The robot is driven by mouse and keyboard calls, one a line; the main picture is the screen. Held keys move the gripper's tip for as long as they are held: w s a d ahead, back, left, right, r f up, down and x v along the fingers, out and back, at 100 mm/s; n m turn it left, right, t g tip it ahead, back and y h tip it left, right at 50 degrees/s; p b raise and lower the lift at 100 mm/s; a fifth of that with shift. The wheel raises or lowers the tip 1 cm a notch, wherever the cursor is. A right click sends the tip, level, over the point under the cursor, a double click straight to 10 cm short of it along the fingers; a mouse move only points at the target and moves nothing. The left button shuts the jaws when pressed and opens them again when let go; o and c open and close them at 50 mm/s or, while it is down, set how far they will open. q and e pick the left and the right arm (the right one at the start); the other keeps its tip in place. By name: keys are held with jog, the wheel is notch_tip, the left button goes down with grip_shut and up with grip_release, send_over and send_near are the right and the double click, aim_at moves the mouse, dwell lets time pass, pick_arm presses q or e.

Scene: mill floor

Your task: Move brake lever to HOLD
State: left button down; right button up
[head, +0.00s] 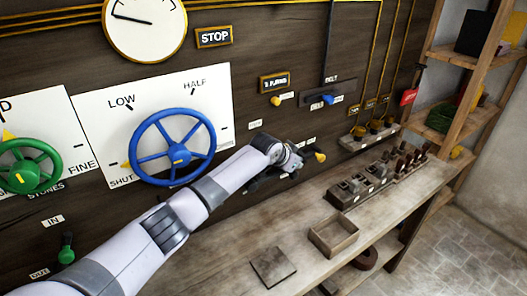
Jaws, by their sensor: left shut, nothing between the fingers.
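My left arm reaches across from the lower left, and its gripper (290,160) is shut and empty close to the dark panel. A lever with a yellow knob (320,157) sticks out just right of the gripper. I cannot tell whether they touch. This may be the brake lever, but the small labels around it are too small to read, and its base is partly hidden by the gripper. My right gripper is not in view.
A blue wheel (173,147) and a green wheel (30,167) stand left on the panel. A blue handle (328,99) sits under BELT, above the gripper. The wooden bench (225,262) below carries an open box (334,236) and a rack of tools.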

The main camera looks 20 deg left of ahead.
pick_arm(q)
jog(key=shift+w+d+f, duration=0.15)
jog(key=shift+d+f, duration=0.1)
jog(key=shift+f, duration=0.75)
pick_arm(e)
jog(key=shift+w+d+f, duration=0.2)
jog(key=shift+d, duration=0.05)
pick_arm(q)
jog(key=shift+s+f, duration=0.2)
jog(key=shift+f, duration=0.05)
jog(key=d+r, duration=0.4)
jog(key=r, duration=1)
jog(key=shift+r, duration=0.4)
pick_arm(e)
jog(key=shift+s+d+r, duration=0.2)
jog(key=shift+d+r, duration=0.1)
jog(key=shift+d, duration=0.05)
pick_arm(q)
jog(key=shift+w, duration=0.15)
